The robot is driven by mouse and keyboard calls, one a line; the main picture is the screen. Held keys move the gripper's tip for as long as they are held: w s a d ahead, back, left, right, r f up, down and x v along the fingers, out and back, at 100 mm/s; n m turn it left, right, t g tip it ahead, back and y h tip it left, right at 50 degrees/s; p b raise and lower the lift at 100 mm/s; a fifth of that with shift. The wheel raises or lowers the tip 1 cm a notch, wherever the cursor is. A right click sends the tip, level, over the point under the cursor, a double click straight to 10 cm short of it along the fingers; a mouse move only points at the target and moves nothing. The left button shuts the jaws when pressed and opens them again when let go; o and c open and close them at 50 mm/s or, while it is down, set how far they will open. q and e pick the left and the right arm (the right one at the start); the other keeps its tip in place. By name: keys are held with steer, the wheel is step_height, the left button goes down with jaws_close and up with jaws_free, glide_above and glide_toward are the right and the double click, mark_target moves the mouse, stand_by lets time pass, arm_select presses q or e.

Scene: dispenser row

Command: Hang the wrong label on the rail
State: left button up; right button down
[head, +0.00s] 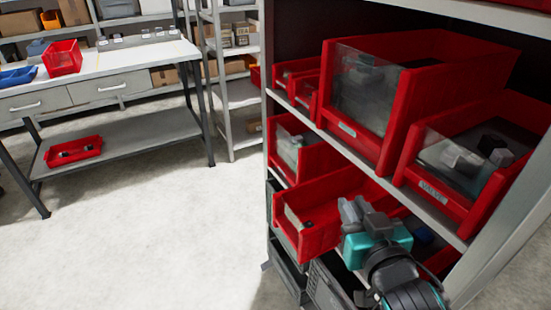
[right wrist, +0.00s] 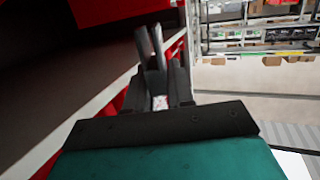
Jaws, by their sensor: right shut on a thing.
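My right gripper (head: 354,210) is in front of the lower red bin (head: 318,222) on the shelf rack in the head view. In the right wrist view its fingers (right wrist: 152,48) are close together, with a small pale patch (right wrist: 160,102) between their bases. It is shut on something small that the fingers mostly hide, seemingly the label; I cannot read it. A red bin at the right carries a label reading VALVE (head: 432,192). A large red bin above carries a pale label (head: 347,130). On the back table is a rail-like row of small grey pieces (head: 138,38). My left gripper is out of view.
The rack's grey shelf edge (head: 375,180) and upright (head: 505,225) are close to my right arm. The back table (head: 110,62) holds a red bin (head: 62,58) and a blue tray (head: 17,77). Clear floor (head: 165,215) lies between table and rack.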

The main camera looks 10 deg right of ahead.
steer(key=w+a+r+n+y, duration=0.2)
steer(key=w+a+r+y, duration=0.1)
steer(key=w, duration=0.4)
steer(key=w+a+r+n+g+y, duration=0.1)
steer(key=w+a+r+n+y, duration=0.1)
steer(key=w+a+r, duration=0.2)
steer(key=shift+w+a+r+y, duration=0.35)
steer(key=shift+w+y, duration=0.05)
steer(key=shift+w, duration=1.3)
